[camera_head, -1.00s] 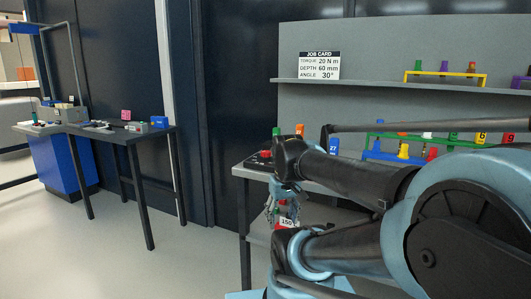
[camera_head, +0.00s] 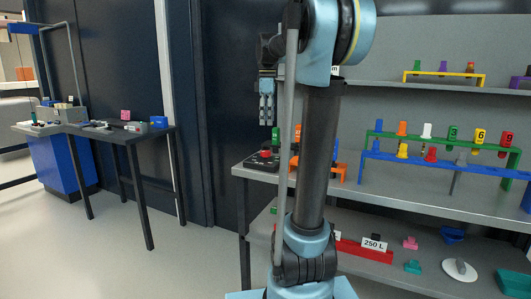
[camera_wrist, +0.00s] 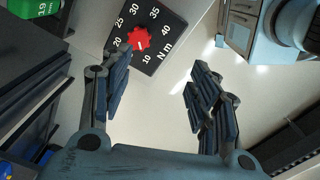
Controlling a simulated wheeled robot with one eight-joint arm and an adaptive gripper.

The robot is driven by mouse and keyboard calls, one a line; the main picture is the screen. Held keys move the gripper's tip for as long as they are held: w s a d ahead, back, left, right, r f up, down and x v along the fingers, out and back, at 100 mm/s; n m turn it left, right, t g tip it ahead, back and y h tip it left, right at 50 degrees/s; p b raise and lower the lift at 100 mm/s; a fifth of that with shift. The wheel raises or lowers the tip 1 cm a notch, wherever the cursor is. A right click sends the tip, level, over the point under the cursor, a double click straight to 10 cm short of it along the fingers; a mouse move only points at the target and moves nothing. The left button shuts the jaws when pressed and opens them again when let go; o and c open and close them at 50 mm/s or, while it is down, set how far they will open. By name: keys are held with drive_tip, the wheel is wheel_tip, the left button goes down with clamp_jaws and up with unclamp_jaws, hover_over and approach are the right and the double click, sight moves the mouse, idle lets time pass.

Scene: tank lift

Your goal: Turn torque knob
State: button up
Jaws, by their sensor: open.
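The red torque knob (camera_head: 265,154) sits on a black dial box (camera_head: 256,162) at the left end of the workbench top. In the wrist view the knob (camera_wrist: 140,38) shows at the top, on a black plate marked 10 to 40 and N m (camera_wrist: 170,25). A small pale mark on the knob seems to lie on the side of the 10. My gripper (camera_head: 266,115) hangs fingers down above the dial box, apart from it. In the wrist view my gripper (camera_wrist: 160,82) is open and empty, with the knob beyond the left finger.
My raised arm hides most of the job card. Green and blue racks (camera_head: 450,168) with numbered coloured pieces stand to the right on the bench. An orange stand (camera_head: 340,170) is behind my arm, near the dial. The floor to the left is clear, with another table (camera_head: 140,133) beyond.

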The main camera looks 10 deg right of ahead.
drive_tip(key=n, duration=0.2)
approach(266, 151)
wheel_tip(266, 151, down, 9)
drive_tip(key=shift+w+a+f, duration=0.1)
drive_tip(key=shift+a+f, duration=0.05)
idle(0.6)
drive_tip(key=shift+c, duration=0.2)
drive_tip(key=c, duration=1)
